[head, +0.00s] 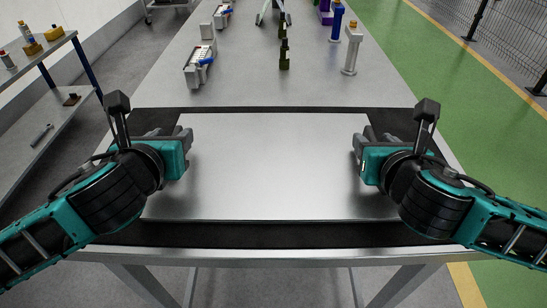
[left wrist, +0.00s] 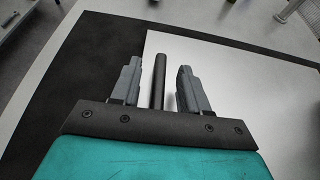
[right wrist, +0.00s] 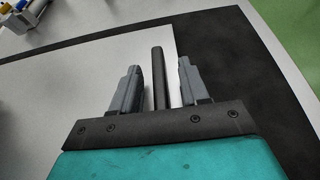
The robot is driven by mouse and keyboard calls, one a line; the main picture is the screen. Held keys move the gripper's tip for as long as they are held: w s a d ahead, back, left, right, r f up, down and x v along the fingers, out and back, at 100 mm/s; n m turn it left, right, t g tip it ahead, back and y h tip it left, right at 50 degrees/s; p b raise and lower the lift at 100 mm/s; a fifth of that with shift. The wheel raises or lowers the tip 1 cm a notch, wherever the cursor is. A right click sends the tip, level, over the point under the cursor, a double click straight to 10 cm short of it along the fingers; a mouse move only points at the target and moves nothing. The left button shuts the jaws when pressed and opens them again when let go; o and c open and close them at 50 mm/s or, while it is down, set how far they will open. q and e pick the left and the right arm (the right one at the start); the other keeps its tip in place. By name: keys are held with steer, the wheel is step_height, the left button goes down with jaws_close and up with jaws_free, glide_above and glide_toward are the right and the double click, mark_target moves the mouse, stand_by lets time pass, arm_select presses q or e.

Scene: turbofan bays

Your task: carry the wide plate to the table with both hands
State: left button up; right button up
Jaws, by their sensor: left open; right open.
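The wide plate (head: 275,165) is a flat silver sheet lying on a dark mat (head: 270,235) on the grey table. My left gripper (head: 184,142) is at its left side and my right gripper (head: 360,145) is at its right side. Both are open. In the left wrist view a dark upright bar (left wrist: 159,80) shows between the two fingers, with the plate (left wrist: 225,75) beyond. In the right wrist view a similar bar (right wrist: 160,78) shows between the fingers, beside the plate (right wrist: 90,75). Gaps show between the fingers and the bars. The grippers hide the bars in the head view.
A shelf (head: 50,110) stands at left. Green floor (head: 440,90) lies at right.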

arm_select(q)
step_height(320, 180, up, 9)
steer(key=shift+f, duration=0.1)
arm_select(e)
step_height(320, 180, up, 10)
stand_by(0.5)
